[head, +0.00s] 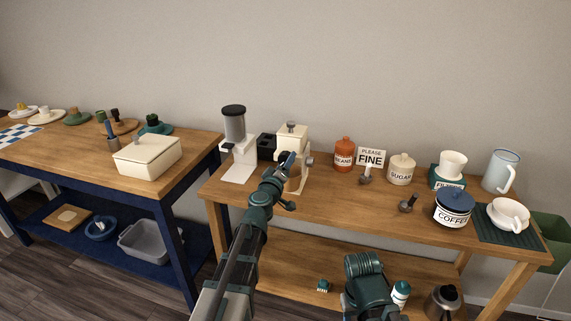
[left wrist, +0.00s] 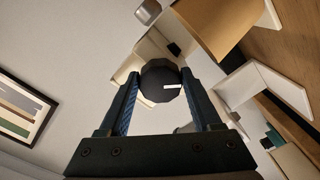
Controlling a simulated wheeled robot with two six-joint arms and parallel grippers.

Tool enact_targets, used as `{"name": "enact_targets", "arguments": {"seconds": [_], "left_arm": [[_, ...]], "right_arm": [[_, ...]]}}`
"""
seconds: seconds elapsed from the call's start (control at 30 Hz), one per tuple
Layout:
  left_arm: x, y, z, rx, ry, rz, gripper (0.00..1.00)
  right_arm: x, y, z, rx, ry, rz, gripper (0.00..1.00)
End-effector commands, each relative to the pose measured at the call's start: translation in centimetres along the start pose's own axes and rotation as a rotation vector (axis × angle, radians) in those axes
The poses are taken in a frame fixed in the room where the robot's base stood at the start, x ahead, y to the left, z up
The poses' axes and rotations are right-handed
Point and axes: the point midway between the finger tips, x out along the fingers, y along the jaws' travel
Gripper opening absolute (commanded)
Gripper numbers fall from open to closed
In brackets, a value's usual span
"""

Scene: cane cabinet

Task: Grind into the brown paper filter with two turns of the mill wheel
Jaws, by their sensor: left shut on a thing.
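A cream mill (head: 292,137) with a grey knob on top stands near the left end of the right-hand wooden table. My left gripper (head: 288,160) is at its front and partly hides it. In the left wrist view my left gripper (left wrist: 162,88) is shut on a dark round knob (left wrist: 160,82) with a white mark, which looks like the mill wheel's knob. A brown piece (head: 293,184), possibly the paper filter, shows just below the gripper; the arm partly covers it. A tan piece (left wrist: 215,25) shows in the left wrist view.
A grinder-like machine with a dark lid (head: 238,137) and a black box (head: 266,146) stand left of the mill. To the right are a beans jar (head: 344,155), sugar jar (head: 401,168), coffee jar (head: 454,207), filter holder (head: 447,184) and white cup (head: 508,213).

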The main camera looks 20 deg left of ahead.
Motion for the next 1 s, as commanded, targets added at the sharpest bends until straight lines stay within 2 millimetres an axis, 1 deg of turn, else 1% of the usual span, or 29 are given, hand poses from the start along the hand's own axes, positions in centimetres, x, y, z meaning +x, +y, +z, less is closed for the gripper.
{"name": "enact_targets", "arguments": {"seconds": [0.07, 0.1, 0.23, 0.27, 0.53, 0.67, 0.87, 1.0], "left_arm": [[-0.2, 0.0, 0.2, 0.001, -0.003, 0.002, 0.10], [-0.2, 0.0, 0.2, 0.000, -0.003, 0.002, 0.69], [-0.1, 0.0, 0.1, 0.000, -0.002, 0.001, 0.92], [-0.1, 0.0, 0.1, 0.000, -0.002, 0.001, 0.95], [-0.1, 0.0, 0.0, -0.001, -0.001, 0.000, 0.95], [-0.4, 0.0, 0.0, -0.001, -0.001, 0.000, 0.95], [-2.0, 0.1, 0.1, -0.001, -0.002, 0.002, 0.95], [-4.1, 0.1, 0.2, -0.001, -0.004, 0.003, 0.95]], "right_arm": [[0.1, 0.0, 0.0, 0.000, 0.000, 0.000, 0.50], [0.1, 0.0, 0.0, 0.000, 0.000, 0.000, 0.50], [0.1, 0.0, 0.0, 0.000, 0.000, 0.000, 0.50], [0.1, 0.0, 0.0, 0.000, 0.000, 0.000, 0.50], [0.0, 0.0, 0.0, 0.000, 0.000, 0.000, 0.50], [0.0, 0.0, 0.0, 0.000, 0.000, 0.000, 0.50], [0.0, 0.0, 0.0, 0.000, 0.000, 0.000, 0.50], [0.0, 0.0, 0.0, 0.000, 0.000, 0.000, 0.50]]}}
